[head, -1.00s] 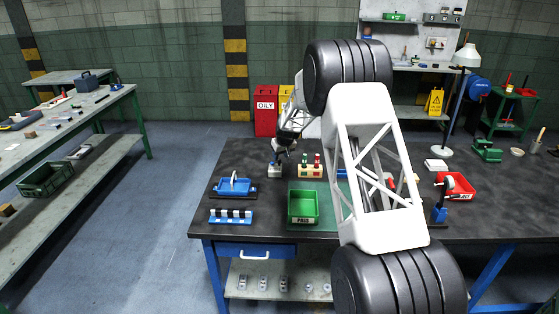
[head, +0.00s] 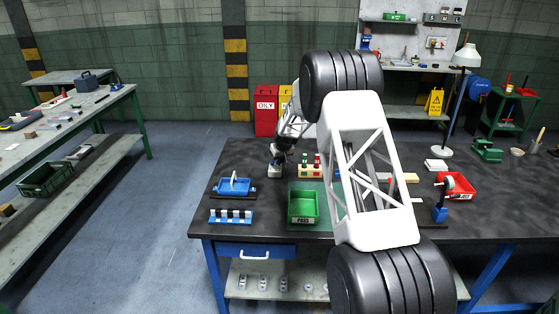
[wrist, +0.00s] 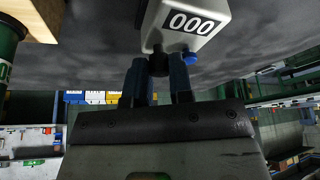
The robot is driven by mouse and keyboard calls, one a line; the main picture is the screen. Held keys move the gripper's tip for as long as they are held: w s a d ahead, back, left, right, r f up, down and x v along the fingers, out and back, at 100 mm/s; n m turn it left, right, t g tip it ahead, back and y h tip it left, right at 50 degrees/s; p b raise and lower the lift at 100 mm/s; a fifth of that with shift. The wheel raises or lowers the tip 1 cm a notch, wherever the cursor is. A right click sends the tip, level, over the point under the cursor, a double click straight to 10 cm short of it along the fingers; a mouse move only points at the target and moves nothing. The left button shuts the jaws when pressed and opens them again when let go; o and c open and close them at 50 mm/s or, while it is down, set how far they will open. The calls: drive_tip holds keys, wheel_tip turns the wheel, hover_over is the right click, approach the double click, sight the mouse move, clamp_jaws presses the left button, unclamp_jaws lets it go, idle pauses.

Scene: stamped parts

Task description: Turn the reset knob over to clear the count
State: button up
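The counter (wrist: 188,18) is a pale box with a black window reading 000, at the top of the wrist view. In the head view the counter (head: 274,173) is a small grey block at the back left of the bench. A dark round knob (wrist: 158,65) is at the counter's lower side, with a small blue piece (wrist: 190,58) to its right. My gripper (wrist: 159,74) is at the knob, its two fingers apart on either side of it. Whether the fingers press on the knob is unclear. In the head view the fingertips are too small to make out.
A wooden block with red and green pieces (head: 310,171) stands right of the counter. A red bin (head: 462,188) is at the right. My arm hides the middle of the bench.

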clamp_jaws()
drive_tip(key=shift+m+h, duration=0.3)
drive_tip(key=shift+m, duration=0.5)
drive_tip(key=o, duration=0.6)
unclamp_jaws()
drive_tip(key=shift+v, duration=3.9)
